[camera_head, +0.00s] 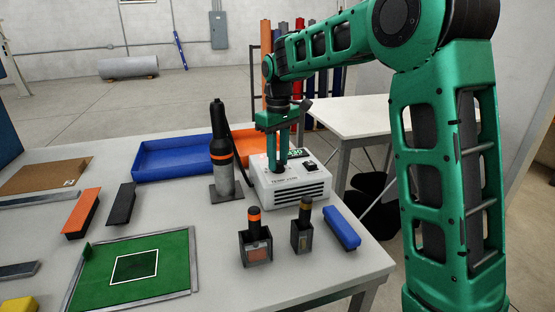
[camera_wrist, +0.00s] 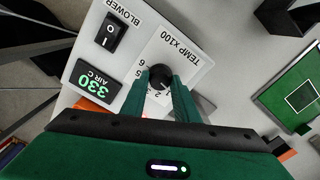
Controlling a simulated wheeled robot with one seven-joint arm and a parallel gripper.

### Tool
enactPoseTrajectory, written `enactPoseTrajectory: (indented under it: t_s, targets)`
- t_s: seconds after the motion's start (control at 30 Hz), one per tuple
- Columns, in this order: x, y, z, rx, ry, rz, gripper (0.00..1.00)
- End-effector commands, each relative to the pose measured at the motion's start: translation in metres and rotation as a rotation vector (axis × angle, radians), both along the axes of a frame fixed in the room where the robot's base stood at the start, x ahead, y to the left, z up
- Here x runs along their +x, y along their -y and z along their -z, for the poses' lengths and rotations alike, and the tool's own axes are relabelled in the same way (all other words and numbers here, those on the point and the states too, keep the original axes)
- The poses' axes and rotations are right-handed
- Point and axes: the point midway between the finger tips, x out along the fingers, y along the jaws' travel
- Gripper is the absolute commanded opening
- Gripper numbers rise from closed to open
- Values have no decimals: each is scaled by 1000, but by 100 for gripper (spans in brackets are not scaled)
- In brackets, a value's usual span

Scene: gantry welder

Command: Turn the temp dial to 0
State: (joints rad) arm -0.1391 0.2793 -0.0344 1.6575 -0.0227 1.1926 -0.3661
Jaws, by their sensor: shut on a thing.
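The temp dial (camera_wrist: 160,76) is a black round knob on a white panel marked "TEMP X100", with digits such as 2, 5 and 6 around it. The panel is on top of a white heater box (camera_head: 294,190) near the table's right edge. My gripper (camera_wrist: 163,84) points down over the box, its two green fingers shut on the dial from both sides. In the head view my gripper (camera_head: 283,162) hides the dial. A green display (camera_wrist: 93,84) reads 330 AIR C. The dial's pointer and the 0 mark are not clear.
A black blower switch (camera_wrist: 111,32) is beside the dial. A hot-air tool in a stand (camera_head: 221,155) stands left of the box. Two small holders (camera_head: 257,248) and a blue block (camera_head: 341,228) are in front. A blue tray (camera_head: 172,160) lies behind.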

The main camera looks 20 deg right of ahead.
Motion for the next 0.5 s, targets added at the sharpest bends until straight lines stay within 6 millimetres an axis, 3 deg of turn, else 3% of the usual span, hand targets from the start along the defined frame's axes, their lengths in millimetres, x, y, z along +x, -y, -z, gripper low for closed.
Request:
enactPoseTrajectory:
  t_s: [0.5]
  targets:
    - [3, 1, -3, -1, 11, -187, 5]
